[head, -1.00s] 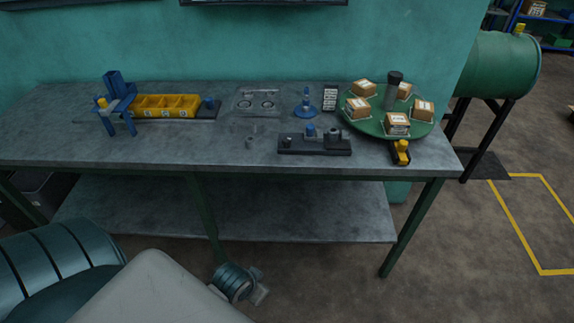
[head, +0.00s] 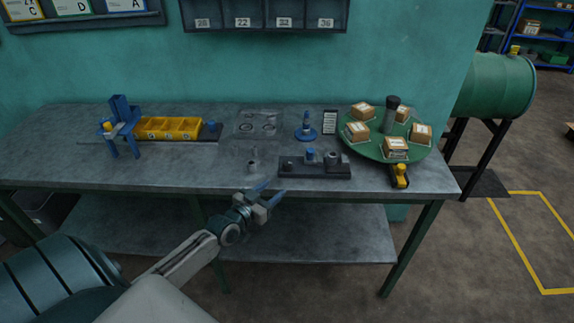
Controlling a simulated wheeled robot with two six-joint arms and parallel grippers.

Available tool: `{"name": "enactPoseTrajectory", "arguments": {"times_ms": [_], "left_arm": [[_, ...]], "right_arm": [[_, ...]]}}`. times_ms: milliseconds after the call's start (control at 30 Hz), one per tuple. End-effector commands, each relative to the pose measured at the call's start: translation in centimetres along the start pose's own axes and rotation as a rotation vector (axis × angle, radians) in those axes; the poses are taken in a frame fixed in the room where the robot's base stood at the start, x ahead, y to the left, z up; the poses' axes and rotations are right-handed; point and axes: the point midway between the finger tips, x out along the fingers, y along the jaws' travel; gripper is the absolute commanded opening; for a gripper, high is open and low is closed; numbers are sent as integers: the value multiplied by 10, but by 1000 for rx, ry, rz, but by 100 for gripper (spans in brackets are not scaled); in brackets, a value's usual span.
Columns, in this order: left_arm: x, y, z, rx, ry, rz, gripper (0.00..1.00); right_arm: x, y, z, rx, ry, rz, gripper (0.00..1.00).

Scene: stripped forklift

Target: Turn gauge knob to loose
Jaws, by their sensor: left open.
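A dark fixture block (head: 315,171) lies near the table's front edge. A small blue knob (head: 310,154) and a grey round part (head: 333,158) stand on it. I cannot tell for sure which part is the gauge knob, nor read any loose mark. My left gripper (head: 270,193) is open and empty, in front of the table's front edge and, in the picture, below and left of the fixture block. Its blue fingertips point towards the table and touch nothing that I can see. My right gripper is not in view.
The grey table (head: 190,173) holds a blue stand (head: 122,128), yellow bins (head: 168,127), a blue peg on a round base (head: 306,132), a green turntable (head: 375,148) with several boxes, and a yellow-black tool (head: 399,176). A small grey post (head: 253,165) stands left of the fixture.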

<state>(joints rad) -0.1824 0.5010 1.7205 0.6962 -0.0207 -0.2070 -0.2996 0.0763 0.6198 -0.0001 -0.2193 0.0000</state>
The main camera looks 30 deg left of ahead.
Motion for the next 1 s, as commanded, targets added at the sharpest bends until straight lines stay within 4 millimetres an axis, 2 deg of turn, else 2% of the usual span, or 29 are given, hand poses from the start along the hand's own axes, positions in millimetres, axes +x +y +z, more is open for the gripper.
{"name": "enactPoseTrajectory", "arguments": {"times_ms": [33,100,200,367,700,833,1000], "left_arm": [[4,-10,-5,-1,29,-16,49],[6,-18,-9,-3,58,-31,49],[12,-23,-11,-5,74,-39,49],[31,-23,-10,-5,77,-38,49],[90,-25,-15,-7,75,-38,49],[104,-25,-17,-6,73,-39,49],[113,-26,-19,-5,71,-38,49]], "right_arm": [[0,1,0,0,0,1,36],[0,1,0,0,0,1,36],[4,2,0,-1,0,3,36],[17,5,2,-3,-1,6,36],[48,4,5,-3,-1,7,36],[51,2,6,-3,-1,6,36],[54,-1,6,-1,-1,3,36]]}}
